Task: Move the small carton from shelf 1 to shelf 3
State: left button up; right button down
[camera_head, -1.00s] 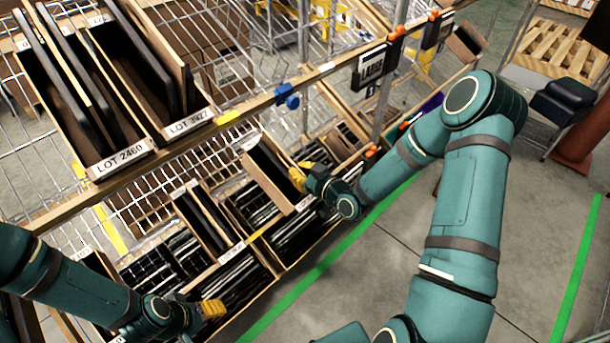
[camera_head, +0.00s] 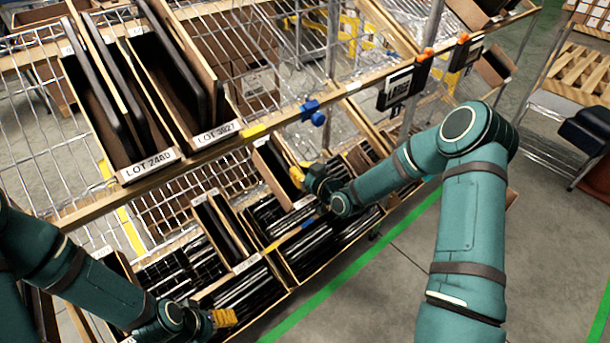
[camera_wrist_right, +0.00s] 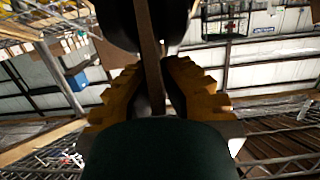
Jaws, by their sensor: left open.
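A small narrow carton (camera_head: 272,170) with dark contents and a pale label at its lower end is tilted in front of the rack, below the upper shelf beam. My right gripper (camera_head: 299,173) is at its right side. In the right wrist view its two yellow fingers (camera_wrist_right: 153,90) are closed on a thin brown upright wall, with dark shapes behind it. I cannot tell whether the carton touches the shelf below. My left gripper (camera_head: 224,317) is open and empty at the lower left, near the lower row of cartons. The shelf numbers are not readable.
Tall cartons labelled LOT 2460 (camera_head: 100,105) and LOT 3927 (camera_head: 178,75) stand on the upper shelf. Its wooden front beam (camera_head: 270,122) carries a blue clamp (camera_head: 314,112). Lower cartons (camera_head: 222,235) stand close together.

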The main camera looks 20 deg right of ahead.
jog(key=shift+w+a+f+b, duration=0.1)
jog(key=shift+w+f+b, duration=0.2)
jog(key=shift+f+b, duration=0.3)
jog(key=shift+w+a+f+b, duration=0.1)
jog(key=shift+w+f+b, duration=0.25)
jog(key=shift+b, duration=0.3)
jog(key=shift+w+a+f+b, duration=0.1)
jog(key=shift+w+f+b, duration=0.1)
jog(key=shift+f+b, duration=0.2)
jog(key=shift+w+a+f+b, duration=0.15)
jog(key=shift+f+b, duration=0.1)
jog(key=shift+f, duration=0.25)
jog(key=shift+w+f, duration=0.45)
jog(key=shift+f, duration=0.5)
jog(key=shift+a+f, duration=0.1)
jog(key=shift+f, duration=0.1)
jog(key=c, duration=1.1)
grip_release()
jog(key=shift+o, duration=0.2)
